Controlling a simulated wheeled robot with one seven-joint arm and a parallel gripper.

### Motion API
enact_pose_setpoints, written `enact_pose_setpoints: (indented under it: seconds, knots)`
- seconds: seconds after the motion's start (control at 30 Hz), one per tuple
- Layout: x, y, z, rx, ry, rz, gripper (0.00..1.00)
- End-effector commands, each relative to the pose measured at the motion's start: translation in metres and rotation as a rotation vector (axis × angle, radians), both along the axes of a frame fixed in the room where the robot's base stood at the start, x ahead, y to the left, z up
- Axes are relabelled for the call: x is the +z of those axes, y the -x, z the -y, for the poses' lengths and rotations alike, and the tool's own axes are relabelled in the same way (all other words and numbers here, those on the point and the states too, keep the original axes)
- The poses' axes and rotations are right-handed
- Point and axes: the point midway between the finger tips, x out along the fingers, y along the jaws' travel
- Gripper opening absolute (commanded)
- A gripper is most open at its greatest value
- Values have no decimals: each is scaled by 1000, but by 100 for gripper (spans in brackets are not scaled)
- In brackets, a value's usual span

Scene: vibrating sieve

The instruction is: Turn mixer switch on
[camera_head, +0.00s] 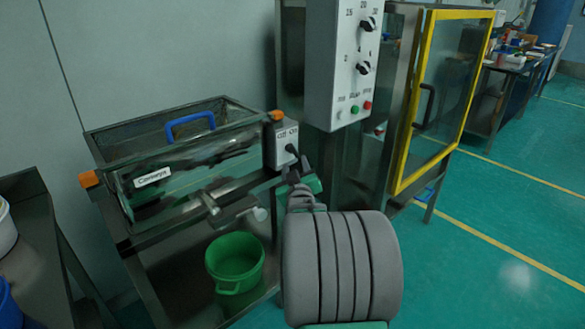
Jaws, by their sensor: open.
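A small grey switch box (285,145) with OFF and ON markings is fixed at the right end of the metal sieve machine (200,172). Its black rotary switch (291,149) sits low on the front face. My gripper (297,168) is just below and in front of this switch, its jaws open and holding nothing. Whether a finger touches the switch cannot be told from this view. My grey ribbed wrist hides what lies below. A taller grey control panel (342,85) stands to the right with two black knobs and small coloured buttons.
A blue handle (189,125) lies over the sieve's top. A green bucket (235,262) sits under the machine. A yellow-framed glass door (401,160) stands right of the panel. A dark table (35,225) is at the left. The green floor at the right is clear.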

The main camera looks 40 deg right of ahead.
Motion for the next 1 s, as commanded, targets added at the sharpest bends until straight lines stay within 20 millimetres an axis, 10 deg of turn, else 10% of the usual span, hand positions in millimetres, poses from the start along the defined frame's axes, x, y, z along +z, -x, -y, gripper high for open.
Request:
enact_pose_setpoints:
  seconds: [0.33,0.67,1.0]
  knots:
    - [1,-51,34,5,-3,-1,43]
    - [3,-60,39,5,-2,1,43]
    - [3,-60,39,6,-3,0,18]
